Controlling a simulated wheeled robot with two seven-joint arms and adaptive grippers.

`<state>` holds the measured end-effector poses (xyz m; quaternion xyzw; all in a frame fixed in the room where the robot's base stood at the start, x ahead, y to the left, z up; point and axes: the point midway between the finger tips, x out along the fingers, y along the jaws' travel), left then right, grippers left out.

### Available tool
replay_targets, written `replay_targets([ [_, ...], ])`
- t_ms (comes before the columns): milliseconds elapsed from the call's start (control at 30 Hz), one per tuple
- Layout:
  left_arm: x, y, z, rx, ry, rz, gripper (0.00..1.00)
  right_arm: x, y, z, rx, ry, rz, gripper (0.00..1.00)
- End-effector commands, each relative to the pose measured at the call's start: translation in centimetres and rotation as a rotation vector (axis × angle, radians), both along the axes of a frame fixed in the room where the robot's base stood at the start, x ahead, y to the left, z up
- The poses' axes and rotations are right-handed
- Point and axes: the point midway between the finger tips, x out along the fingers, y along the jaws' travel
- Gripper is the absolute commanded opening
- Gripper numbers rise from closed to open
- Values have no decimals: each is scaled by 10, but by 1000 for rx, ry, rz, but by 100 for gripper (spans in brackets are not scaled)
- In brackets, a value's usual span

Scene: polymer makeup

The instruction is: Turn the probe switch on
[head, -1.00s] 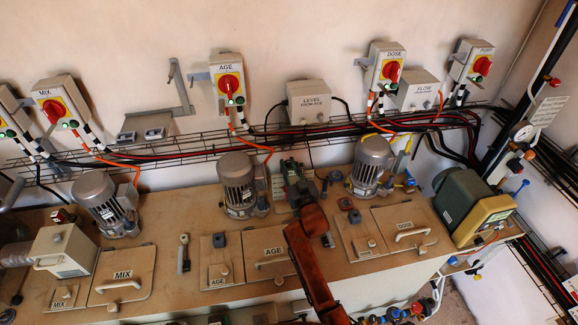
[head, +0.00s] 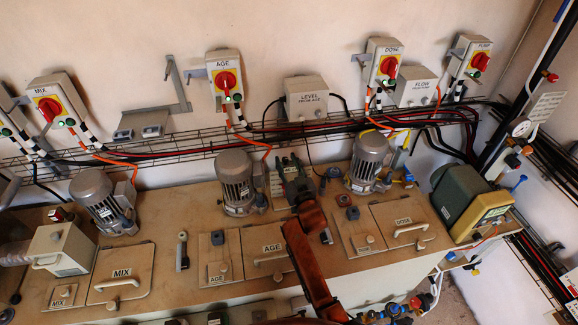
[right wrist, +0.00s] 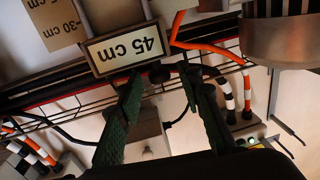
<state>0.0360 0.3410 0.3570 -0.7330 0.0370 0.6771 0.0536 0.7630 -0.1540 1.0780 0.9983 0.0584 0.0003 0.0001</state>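I cannot make out a switch labelled as the probe switch. My right gripper (head: 290,162) is over the back of the tank top, behind the AGE lid, between the AGE and DOSE motors. In the right wrist view its two green fingers (right wrist: 161,76) are spread apart and hold nothing visible. A plate marked 45 cm (right wrist: 125,48), upside down, is just beyond the left fingertip. A dark round part shows between the fingertips; I cannot tell what it is. In the head view the gripper partly hides what is behind it. My left gripper is not in view.
Red rotary switches for AGE (head: 225,80), DOSE (head: 389,65) and PUMP (head: 480,62) are on the wall. The LEVEL box (head: 306,99) is above a wire cable tray. The AGE motor (head: 237,182) and DOSE motor (head: 369,162) flank my gripper closely.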

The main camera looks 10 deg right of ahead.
Motion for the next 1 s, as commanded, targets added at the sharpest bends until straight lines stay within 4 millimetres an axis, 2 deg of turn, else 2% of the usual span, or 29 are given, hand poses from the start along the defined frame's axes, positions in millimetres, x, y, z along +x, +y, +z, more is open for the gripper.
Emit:
replay_targets([
  [167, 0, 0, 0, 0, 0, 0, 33, -21, -4, -2, 0, 2, -1, 34],
  [400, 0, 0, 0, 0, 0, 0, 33, -71, -10, -1, 0, 1, -1, 34],
  [600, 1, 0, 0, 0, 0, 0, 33, -104, -13, -1, 0, 0, -2, 34],
  [767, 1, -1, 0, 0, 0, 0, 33, -116, -14, 0, 0, -1, -1, 34],
  [1000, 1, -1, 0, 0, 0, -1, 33, -118, -14, 0, -1, -1, 0, 34],
])
